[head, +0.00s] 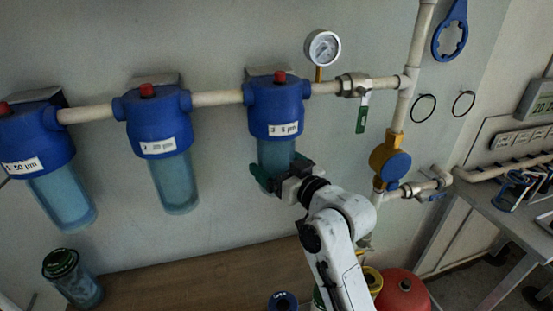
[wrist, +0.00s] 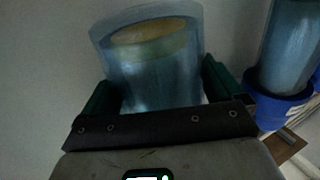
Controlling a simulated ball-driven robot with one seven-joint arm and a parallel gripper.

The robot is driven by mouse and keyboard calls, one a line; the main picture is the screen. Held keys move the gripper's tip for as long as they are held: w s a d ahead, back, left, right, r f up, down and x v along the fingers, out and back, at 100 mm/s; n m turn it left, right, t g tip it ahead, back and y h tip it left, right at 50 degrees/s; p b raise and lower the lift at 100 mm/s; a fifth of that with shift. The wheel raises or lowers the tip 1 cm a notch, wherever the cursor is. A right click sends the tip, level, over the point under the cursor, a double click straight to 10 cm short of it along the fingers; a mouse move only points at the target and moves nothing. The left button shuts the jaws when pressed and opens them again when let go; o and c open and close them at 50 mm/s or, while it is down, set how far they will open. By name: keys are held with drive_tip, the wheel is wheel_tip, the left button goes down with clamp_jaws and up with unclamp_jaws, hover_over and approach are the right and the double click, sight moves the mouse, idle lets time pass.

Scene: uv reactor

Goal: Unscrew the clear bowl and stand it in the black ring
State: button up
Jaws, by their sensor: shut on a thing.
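The bowl (head: 275,152), a see-through blue-tinted cup, hangs upright under the right-hand blue filter head (head: 276,105), labelled 5 µm. No gap shows between bowl and head. My gripper (head: 281,174) is shut around the lower part of the bowl, one green finger on each side. In the wrist view the bowl (wrist: 155,75) stands between the green fingers of my gripper (wrist: 158,88), with a yellowish end of a cartridge showing inside. Two thin black rings (head: 424,108) (head: 464,103) hang on the wall at right; I cannot tell whether either is the task's ring.
Two more filter housings (head: 158,135) (head: 40,145) hang to the left on the white pipe. A dark-topped jar (head: 74,278) stands on the wooden bench (head: 190,280). A red tank (head: 403,292) stands low right. A gauge (head: 322,47) and green-handled valve (head: 362,110) are close above right.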

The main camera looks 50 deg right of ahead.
drive_tip(key=shift+f+m+h, duration=0.1)
drive_tip(key=shift+m+h, duration=0.5)
drive_tip(key=shift+h, duration=0.3)
drive_tip(key=shift+g+h+p, duration=0.3)
drive_tip(key=shift+f+m+h+b, duration=0.15)
drive_tip(key=shift+m+h+b, duration=0.25)
drive_tip(key=shift+m+b, duration=0.1)
drive_tip(key=shift+g+h, duration=0.3)
drive_tip(key=shift+m+g+h+b, duration=0.5)
drive_tip(key=shift+m+h+b, duration=0.3)
drive_tip(key=shift+b, duration=0.5)
drive_tip(key=shift+h, duration=0.3)
drive_tip(key=shift+m+g+h+b, duration=0.3)
drive_tip(key=shift+m+b, duration=0.1)
drive_tip(key=shift+b, duration=0.45)
drive_tip(key=shift+m+g+h+b, duration=1)
drive_tip(key=shift+h+b, duration=0.2)
drive_tip(key=shift+b, duration=0.4)
drive_tip(key=shift+m+g+h+b, duration=0.45)
drive_tip(key=shift+m+g+h, duration=0.05)
drive_tip(key=shift+g, duration=0.1)
